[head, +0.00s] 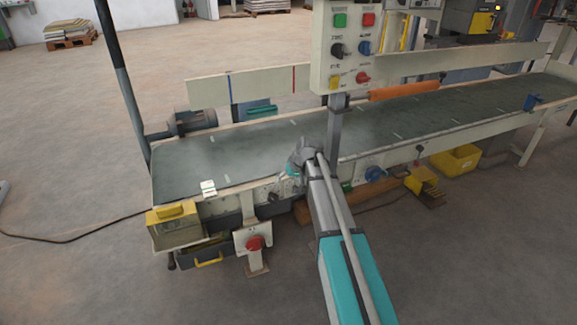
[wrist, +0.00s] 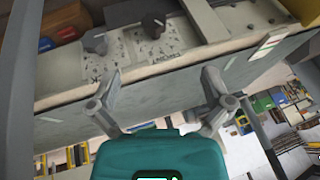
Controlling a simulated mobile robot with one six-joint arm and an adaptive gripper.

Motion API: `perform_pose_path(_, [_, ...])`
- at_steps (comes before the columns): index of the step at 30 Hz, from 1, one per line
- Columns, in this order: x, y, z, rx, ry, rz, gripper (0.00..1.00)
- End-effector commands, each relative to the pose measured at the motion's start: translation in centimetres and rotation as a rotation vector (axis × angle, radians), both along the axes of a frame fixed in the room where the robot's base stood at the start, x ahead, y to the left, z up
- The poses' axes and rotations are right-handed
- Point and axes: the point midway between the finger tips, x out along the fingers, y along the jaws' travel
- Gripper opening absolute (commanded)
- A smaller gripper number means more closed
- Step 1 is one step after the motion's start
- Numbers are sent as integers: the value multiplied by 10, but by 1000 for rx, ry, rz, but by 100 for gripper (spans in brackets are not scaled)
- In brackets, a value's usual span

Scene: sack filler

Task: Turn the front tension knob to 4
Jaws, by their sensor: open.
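Two dark knobs show on the pale machine frame in the wrist view, one at the left (wrist: 95,41) and one further right (wrist: 153,25). Each has small printed dial marks around or beside it. The lettering is too small and tilted to read, so I cannot tell which is the front tension knob or where either points. My gripper (wrist: 163,97) is open and empty. Its two fingers are spread below the knobs in the picture and appear apart from them. In the head view, my gripper (head: 289,174) is at the conveyor's front side, and my arm hides part of the panel.
The conveyor belt (head: 240,145) runs behind my gripper. A control box (head: 346,50) stands on a post (head: 335,125) close to my arm. A red button (head: 254,242), a yellow box (head: 173,230) and a blue knob (head: 375,173) are along the front. Open floor lies in front.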

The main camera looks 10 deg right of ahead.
Motion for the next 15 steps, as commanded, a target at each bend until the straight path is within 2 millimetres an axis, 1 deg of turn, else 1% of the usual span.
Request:
perform_pose_path(1, [-5, 1, 9, -3, 5, 1, 100])
perform_pose_path(15, [-35, 8, 44, -32, 46, -5, 100])
